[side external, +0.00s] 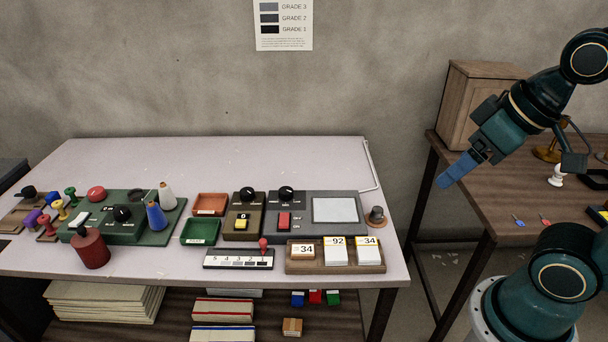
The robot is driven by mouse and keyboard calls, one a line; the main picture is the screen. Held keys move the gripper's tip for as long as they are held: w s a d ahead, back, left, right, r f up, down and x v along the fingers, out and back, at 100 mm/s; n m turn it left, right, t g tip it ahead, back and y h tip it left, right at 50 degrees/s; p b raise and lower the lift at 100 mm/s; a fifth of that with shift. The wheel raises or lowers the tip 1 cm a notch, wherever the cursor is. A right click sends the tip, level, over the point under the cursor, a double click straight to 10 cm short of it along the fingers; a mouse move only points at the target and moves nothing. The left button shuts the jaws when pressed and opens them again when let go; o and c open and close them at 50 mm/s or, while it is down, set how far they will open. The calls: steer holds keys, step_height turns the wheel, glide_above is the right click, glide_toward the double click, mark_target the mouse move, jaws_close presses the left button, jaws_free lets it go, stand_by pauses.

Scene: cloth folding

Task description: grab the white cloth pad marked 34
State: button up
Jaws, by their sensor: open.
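A white pad marked 34 (367,254) with a yellow stripe sits in the right end of a wooden tray (335,270) at the table's front right. A similar white pad marked 92 (337,254) is just left of it. A smaller tan block with a white face marked 34 (303,250) sits at the tray's left end. My gripper (446,181), with blue fingers, is open, up and to the right of the tray, over the gap between the two tables. It is clear of the pads, and nothing shows between its fingers.
A grey console (345,230) with a light screen stands behind the tray. A dark knob (377,215) is close to the tray's back right. A metal rail (371,165) edges the light table (240,160). A brown side table (480,190) stands right. The light table's back is clear.

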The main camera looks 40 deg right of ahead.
steer(key=shift+w, duration=0.1)
steer(key=w+d+f+m+g+y, duration=0.1)
steer(key=w+f+m+g, duration=0.15)
steer(key=w, duration=0.45)
steer(key=w+d+f+m+g, duration=0.2)
steer(key=w+f+g, duration=0.1)
steer(key=w, duration=0.3)
steer(key=w+d+f+m+g+y, duration=0.1)
steer(key=w+d+f+m, duration=0.1)
steer(key=f, duration=0.5)
steer(key=w+d+f+m+g+y, duration=0.1)
steer(key=w+d+f+m+g, duration=0.1)
steer(key=f, duration=0.5)
steer(key=w+d, duration=0.1)
steer(key=w, duration=0.1)
steer(key=shift+w+f, duration=0.3)
steer(key=shift+w, duration=0.05)
steer(key=shift+m, duration=0.25)
glide_above(366, 241)
steer(key=shift+d+f, duration=0.1)
steer(key=shift+f, duration=3.85)
